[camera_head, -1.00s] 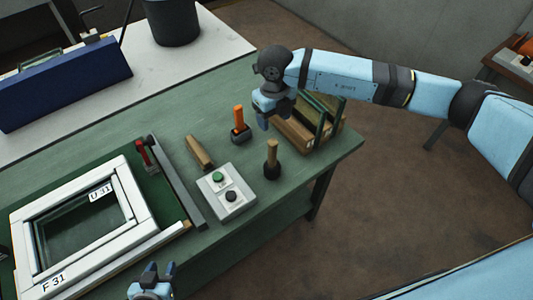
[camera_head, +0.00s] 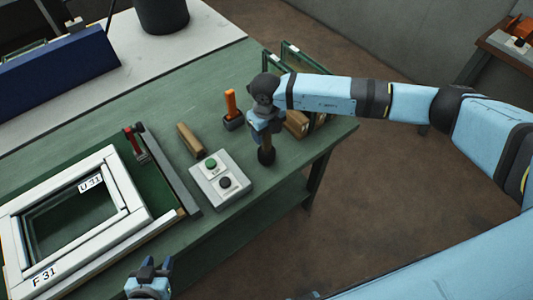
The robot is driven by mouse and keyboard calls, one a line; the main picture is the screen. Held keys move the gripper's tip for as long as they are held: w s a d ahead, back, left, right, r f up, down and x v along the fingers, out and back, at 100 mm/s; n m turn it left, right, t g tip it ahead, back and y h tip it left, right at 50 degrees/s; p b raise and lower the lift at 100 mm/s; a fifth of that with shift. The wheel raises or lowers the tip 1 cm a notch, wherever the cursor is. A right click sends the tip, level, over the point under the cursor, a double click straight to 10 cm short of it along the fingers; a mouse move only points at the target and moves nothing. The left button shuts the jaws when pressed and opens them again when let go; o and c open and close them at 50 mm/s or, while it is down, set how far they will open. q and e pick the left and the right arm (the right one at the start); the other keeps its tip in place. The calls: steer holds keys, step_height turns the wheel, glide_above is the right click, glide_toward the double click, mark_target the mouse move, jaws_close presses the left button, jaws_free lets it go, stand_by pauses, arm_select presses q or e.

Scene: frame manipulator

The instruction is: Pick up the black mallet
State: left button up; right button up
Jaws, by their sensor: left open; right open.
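My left gripper (camera_head: 151,268) is open and empty at the bottom of the view, near the bench's front edge.
A white window frame (camera_head: 130,195) lies at left.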

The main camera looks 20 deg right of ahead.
steer(key=shift+f, duration=0.4)
steer(key=shift+r, duration=0.1)
steer(key=c, duration=1)
steer(key=shift+o, duration=0.2)
steer(key=shift+r, duration=0.1)
